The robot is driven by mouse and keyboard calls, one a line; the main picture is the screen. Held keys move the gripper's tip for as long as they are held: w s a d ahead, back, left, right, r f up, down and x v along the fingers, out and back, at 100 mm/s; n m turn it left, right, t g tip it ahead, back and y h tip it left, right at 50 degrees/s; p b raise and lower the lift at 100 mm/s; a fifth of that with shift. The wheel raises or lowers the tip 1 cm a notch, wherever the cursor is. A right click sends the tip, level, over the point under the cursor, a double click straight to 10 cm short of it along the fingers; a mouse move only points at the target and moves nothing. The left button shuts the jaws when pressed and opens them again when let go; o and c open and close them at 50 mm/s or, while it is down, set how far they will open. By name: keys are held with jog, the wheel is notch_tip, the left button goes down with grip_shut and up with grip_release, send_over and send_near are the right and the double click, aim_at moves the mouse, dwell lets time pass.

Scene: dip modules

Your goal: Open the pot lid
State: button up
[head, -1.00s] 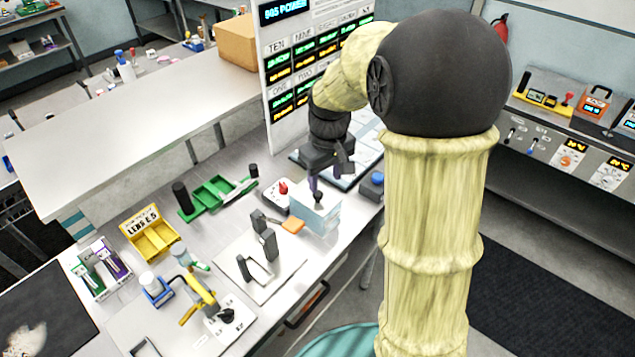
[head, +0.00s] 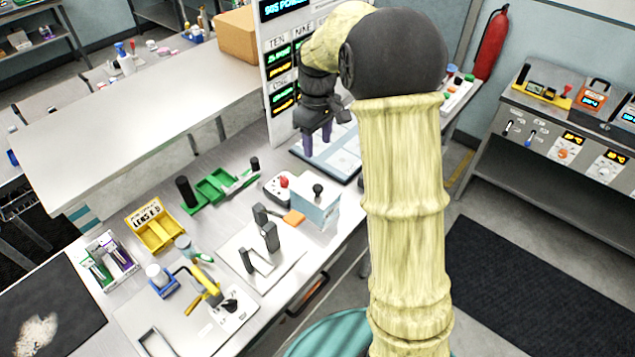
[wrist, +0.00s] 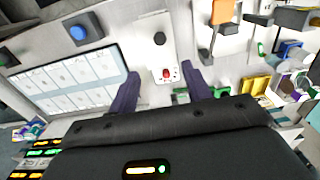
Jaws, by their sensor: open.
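The likely pot is a pale blue box (head: 316,212) with a white top and a black knob (head: 318,189), standing near the bench's front edge. The top sits on the box, and I see no gap under it. In the wrist view the white top (wrist: 150,22) and black knob (wrist: 159,38) show beyond my fingers. My gripper (head: 317,142) is open and empty, above and behind the box, apart from the knob. Its two purple fingers also show in the wrist view (wrist: 163,76), spread around a view of the red button.
A dark-edged panel (head: 335,158) lies behind. Grey brackets (head: 270,236) stand to the left. An upright display board (head: 283,75) rises behind my gripper.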

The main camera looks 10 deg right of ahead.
aim_at(317, 187)
notch_tip(317, 187, down, 15)
jog(key=p, duration=0.3)
jog(key=shift+f+p, duration=0.2)
jog(key=shift+p, duration=0.1)
grip_shut()
